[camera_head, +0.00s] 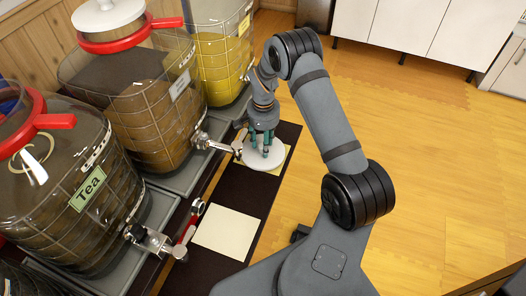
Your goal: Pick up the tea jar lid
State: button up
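A white round lid (264,160) lies flat on a pale square mat on the dark counter strip, right of the middle jar. The frame does not show for certain that it is the tea jar's lid. My gripper (262,146) points down over this lid, its teal fingertips at or just above the top. A narrow gap shows between the fingers; whether they hold a knob is hidden. The jar labelled Tea (93,192) stands at the lower left, full of dark contents. Its top has a red clamp ring (48,122), and no white lid is visible on it.
The middle jar (150,110) wears a white lid with a red ring. A yellow-filled jar (222,60) stands behind it. Metal taps (213,143) and a red-handled tap (187,228) stick out near my arm. A bare pale mat (228,233) lies in front. The wooden floor at right is clear.

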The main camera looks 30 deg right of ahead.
grip_shut()
jog(key=shift+r, duration=0.1)
dwell(0.5)
